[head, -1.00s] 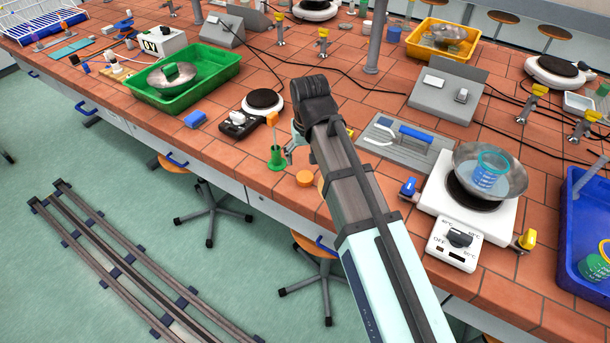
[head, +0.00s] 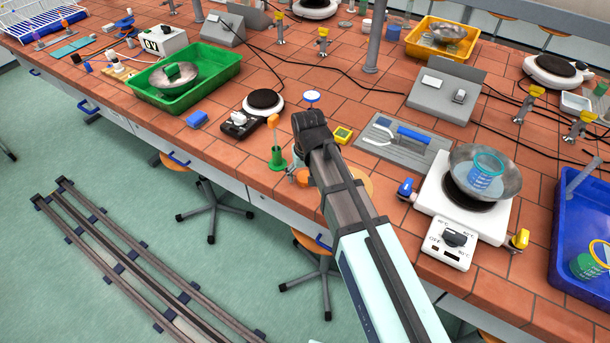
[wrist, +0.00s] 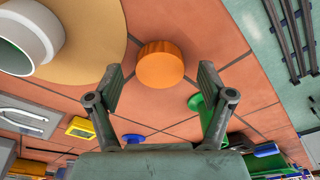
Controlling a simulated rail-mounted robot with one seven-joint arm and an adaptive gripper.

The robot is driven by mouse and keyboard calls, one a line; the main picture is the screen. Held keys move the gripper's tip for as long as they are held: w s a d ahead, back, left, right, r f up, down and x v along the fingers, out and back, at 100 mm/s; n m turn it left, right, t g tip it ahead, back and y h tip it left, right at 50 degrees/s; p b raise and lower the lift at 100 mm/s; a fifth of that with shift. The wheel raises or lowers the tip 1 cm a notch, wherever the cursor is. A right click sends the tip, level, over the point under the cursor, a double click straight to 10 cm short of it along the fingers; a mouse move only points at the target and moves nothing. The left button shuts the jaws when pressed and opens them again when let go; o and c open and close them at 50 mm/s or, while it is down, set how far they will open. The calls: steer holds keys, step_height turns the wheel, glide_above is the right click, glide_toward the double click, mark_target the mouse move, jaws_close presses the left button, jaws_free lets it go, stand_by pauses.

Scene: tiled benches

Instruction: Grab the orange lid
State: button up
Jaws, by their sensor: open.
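The orange lid (wrist: 160,65) is a short ribbed disc lying on the terracotta tiles in the wrist view. My gripper (wrist: 161,80) is open, with one finger on each side of the lid in the picture. The lid appears just beyond the fingertips, and no contact shows. In the head view the lid (head: 302,178) is near the bench's front edge, partly hidden by my gripper (head: 296,172). My arm covers part of the area beside it.
A green stand (head: 276,157) with an orange top is close left of the lid. A large tan disc (wrist: 95,45) lies on its other side, with a white cylinder (wrist: 30,40) over it. A yellow device (head: 343,135) and a grey tool tray (head: 405,145) are farther right.

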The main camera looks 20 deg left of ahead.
steer(key=shift+f, duration=0.3)
steer(key=c, duration=0.8)
steer(key=shift+o, duration=0.2)
steer(key=shift+r, duration=0.25)
